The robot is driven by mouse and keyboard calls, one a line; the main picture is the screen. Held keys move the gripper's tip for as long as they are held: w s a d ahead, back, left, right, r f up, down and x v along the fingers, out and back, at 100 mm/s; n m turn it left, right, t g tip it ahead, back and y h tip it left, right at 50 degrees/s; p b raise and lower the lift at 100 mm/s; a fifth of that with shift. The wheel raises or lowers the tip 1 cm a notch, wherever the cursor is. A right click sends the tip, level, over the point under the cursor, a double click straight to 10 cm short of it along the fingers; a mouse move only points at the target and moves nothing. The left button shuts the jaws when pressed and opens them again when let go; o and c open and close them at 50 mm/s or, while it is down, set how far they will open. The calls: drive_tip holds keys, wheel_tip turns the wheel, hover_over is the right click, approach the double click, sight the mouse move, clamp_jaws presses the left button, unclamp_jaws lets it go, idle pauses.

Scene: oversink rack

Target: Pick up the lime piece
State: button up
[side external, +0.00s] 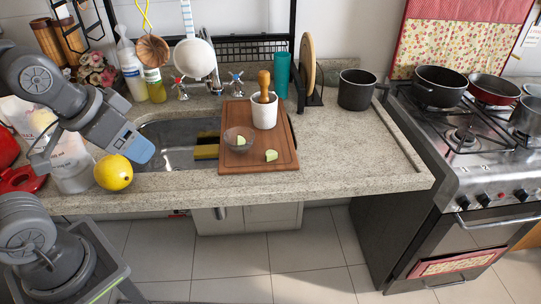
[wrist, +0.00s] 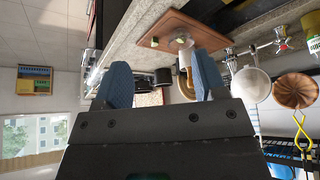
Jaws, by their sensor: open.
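A small lime piece (side external: 271,156) lies on the brown cutting board (side external: 283,143), near its front edge.
A white mortar with a wooden pestle (side external: 264,105) stands on the board behind the lime pieces. The sink (side external: 167,145) lies between my gripper and the board. The counter right of the board (side external: 345,150) is clear.

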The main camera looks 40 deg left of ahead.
drive_tip(key=w+d+r+m+g, duration=0.1)
drive_tip(key=w+r+m, duration=0.1)
drive_tip(key=w+m, duration=0.55)
drive_tip(key=m+g+y, duration=0.2)
drive_tip(key=m+y, duration=0.2)
drive_tip(key=m, duration=1.3)
hover_over(272, 154)
drive_tip(key=s+d, duration=0.2)
wheel_tip(272, 154, down, 16)
drive_tip(key=shift+f, duration=0.1)
drive_tip(key=shift+w+x, duration=0.2)
drive_tip(key=shift+x, duration=1.15)
drive_tip(key=shift+w+x, duration=0.2)
drive_tip(key=shift+x, duration=1.2)
drive_tip(key=c, duration=1)
drive_tip(key=shift+r, duration=0.2)
